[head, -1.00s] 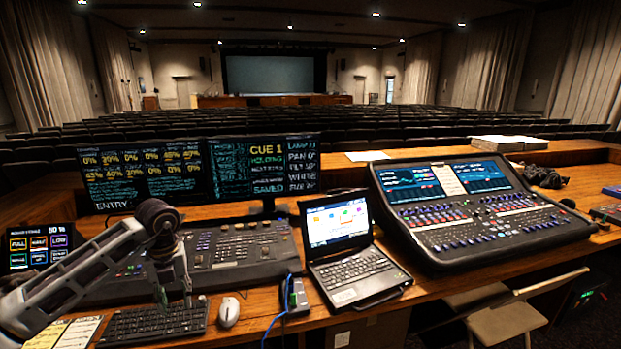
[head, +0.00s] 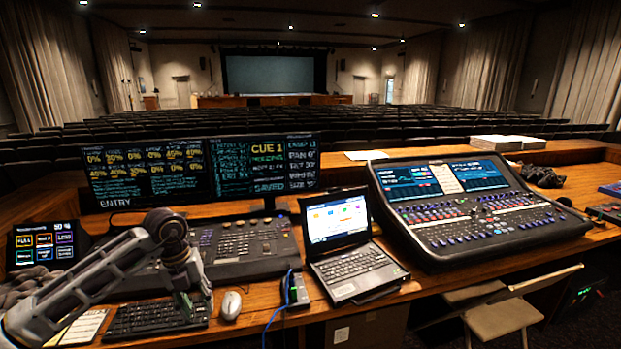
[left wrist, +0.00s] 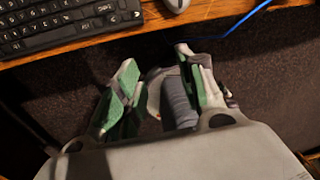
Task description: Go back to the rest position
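My left arm comes in from the lower left in the head view, and my left gripper (head: 196,304) hangs by the right end of the black keyboard (head: 150,319). In the left wrist view the gripper (left wrist: 155,62) has its two green-padded fingers apart, with no desk object held between them. A grey rounded shape shows behind the fingers, probably part of my own body. The keyboard (left wrist: 60,25) and the mouse (left wrist: 176,5) lie on the desk beyond the fingertips. My right gripper is not in view.
A lighting console (head: 240,245) stands behind the keyboard. The mouse (head: 231,305), an open laptop (head: 350,275) and a large mixing desk (head: 470,215) are to the right. A blue cable (head: 274,322) hangs over the front edge. A folding chair (head: 505,318) stands at lower right.

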